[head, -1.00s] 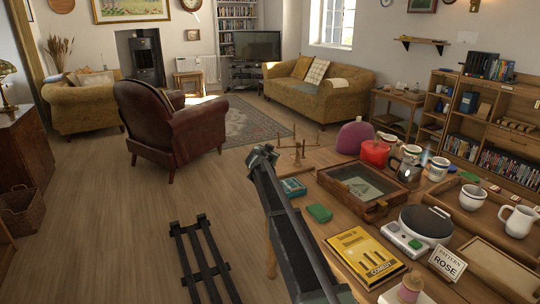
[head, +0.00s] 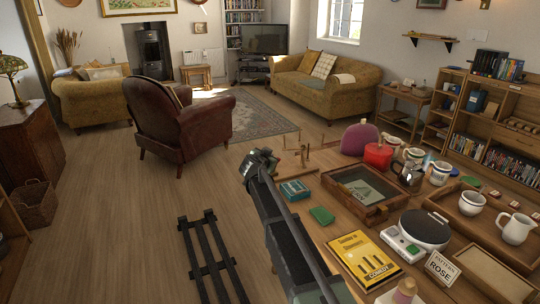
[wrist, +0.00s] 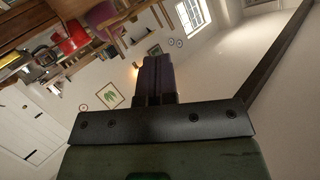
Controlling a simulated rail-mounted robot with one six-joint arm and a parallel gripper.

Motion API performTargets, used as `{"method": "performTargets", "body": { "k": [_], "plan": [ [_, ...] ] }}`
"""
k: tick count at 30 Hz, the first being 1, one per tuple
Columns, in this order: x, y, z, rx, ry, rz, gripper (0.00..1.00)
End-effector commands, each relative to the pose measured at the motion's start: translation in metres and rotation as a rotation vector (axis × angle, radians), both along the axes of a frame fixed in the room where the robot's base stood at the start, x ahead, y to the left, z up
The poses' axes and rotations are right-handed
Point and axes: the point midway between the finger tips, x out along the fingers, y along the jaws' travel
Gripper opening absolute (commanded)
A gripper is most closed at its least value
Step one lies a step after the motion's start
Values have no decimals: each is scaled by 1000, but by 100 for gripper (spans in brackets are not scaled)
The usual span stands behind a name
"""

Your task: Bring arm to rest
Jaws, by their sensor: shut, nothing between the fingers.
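My gripper (wrist: 155,62) is shut and empty in the wrist view, its two dark fingers together in the middle of the picture. Beyond the fingers are a pale wall and a framed leaf picture (wrist: 110,96). The wrist picture is strongly tilted. In the head view my dark arm (head: 285,225) rises from the bottom edge over the left edge of the table (head: 330,228). Its upper end stands just left of the teal box on the table. I cannot make out the fingers in the head view.
The table holds a teal box (head: 293,192), a glass-topped case (head: 395,188), a yellow book (head: 364,258), a round black-topped device (head: 424,227) and a white jug (head: 517,229). A red armchair (head: 170,125) stands farther off. The wooden floor (head: 110,220) left of my arm is largely open.

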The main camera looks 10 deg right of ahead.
Motion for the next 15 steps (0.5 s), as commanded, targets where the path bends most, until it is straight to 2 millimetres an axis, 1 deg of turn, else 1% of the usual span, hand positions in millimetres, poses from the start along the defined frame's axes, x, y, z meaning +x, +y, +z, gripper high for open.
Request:
{"method": "performTargets", "body": {
  "k": [6,8,10,11,14,15],
  "plan": [
    [1,0,-1,-2,1,1,0],
    [0,-1,-1,-32,18,8,0],
    [-5,-6,-6,-112,96,7,0],
    [-13,-9,-12,-147,160,5,0],
    [-89,-23,-46,-223,486,36,0],
    [-128,-28,-61,-228,626,76,0]
  ]
}}
